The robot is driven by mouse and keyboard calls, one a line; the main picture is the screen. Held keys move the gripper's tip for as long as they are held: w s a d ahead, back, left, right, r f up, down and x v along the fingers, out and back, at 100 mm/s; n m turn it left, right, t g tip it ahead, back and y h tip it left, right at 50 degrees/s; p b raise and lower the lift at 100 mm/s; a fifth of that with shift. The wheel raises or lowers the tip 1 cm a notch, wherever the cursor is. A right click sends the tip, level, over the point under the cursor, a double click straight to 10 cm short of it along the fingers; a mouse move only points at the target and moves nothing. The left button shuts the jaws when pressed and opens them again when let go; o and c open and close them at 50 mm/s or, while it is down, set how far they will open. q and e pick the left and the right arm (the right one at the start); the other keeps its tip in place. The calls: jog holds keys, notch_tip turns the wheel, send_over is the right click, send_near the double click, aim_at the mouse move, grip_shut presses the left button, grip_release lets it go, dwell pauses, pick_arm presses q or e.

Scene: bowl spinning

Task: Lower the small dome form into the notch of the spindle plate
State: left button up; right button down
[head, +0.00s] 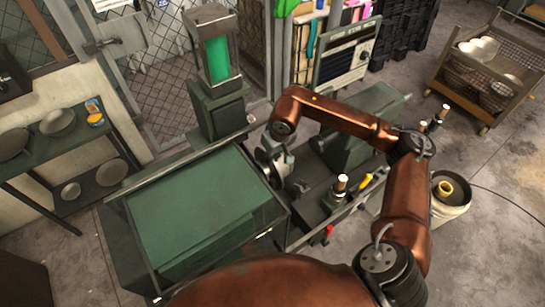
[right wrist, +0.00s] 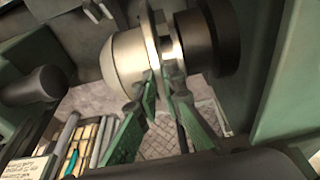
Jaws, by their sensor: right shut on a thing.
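The small dome form (right wrist: 128,60) is a pale metal dome with a flat rim, lying on its side in the right wrist view. My right gripper (right wrist: 160,86) has its green fingers closed at the rim and neck behind the dome. A bright metal neck and a dark round part (right wrist: 208,45), probably at the spindle, lie just right of the dome. I cannot tell whether the dome is seated in the notch, which is hidden. In the head view my right gripper (head: 277,168) is small beside the green machine, partly covered by my arm. My left gripper is not in view.
A wide green machine cover (head: 195,215) stands to the left of the gripper. A yellow handle (head: 366,181) and a red handle (head: 328,231) are on the machine's right part. A bucket (head: 451,198) and a mesh cart (head: 485,75) with bowls stand on the floor at right.

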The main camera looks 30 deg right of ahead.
jog(key=shift+f+b, duration=0.6)
jog(key=shift+f, duration=0.1)
jog(key=shift+f+b, duration=0.35)
jog(key=shift+f, duration=0.25)
dwell(0.4)
jog(key=c, duration=2)
grip_release()
jog(key=v, duration=1.2)
jog(key=shift+d, duration=0.1)
